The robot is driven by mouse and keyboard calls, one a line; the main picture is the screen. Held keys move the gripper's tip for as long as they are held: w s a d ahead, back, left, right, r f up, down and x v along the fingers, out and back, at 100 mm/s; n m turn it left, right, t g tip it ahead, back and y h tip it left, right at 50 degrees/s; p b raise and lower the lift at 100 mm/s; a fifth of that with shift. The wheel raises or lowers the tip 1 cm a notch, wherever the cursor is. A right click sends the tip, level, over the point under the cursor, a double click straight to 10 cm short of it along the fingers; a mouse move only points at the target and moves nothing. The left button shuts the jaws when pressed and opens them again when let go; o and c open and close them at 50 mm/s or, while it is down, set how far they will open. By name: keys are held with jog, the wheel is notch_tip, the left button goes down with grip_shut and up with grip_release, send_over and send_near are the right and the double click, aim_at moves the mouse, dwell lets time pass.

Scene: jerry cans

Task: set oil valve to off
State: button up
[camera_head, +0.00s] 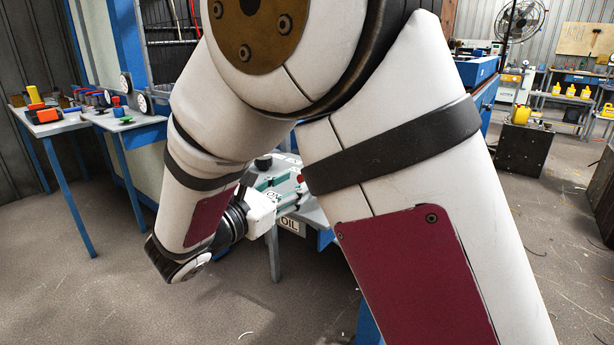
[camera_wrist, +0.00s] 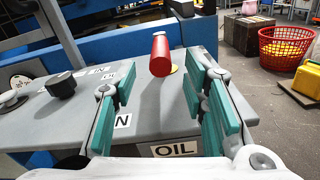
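A red cylindrical handle (camera_wrist: 160,54) with a yellow base stands on a grey panel (camera_wrist: 150,110) in the wrist view. A white OIL label (camera_wrist: 176,149) is on the panel's front edge; it also shows in the head view (camera_head: 289,225). I take the red handle above this label to be the oil valve. My gripper (camera_wrist: 163,84) is open, with teal finger pads left and right of the handle's line. The handle appears beyond the fingertips, and I see no contact. In the head view my arm hides the handle and much of my gripper (camera_head: 285,182).
A black knob (camera_wrist: 61,85) sits on the panel to the left. A red basket (camera_wrist: 285,48) and a yellow can (camera_wrist: 308,80) stand at the right on the floor side.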

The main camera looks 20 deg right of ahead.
jog(key=b+x, duration=0.1)
jog(key=x, duration=0.6)
jog(key=shift+w+d, duration=0.1)
jog(key=shift+d, duration=0.05)
jog(key=shift+c, duration=0.4)
grip_shut()
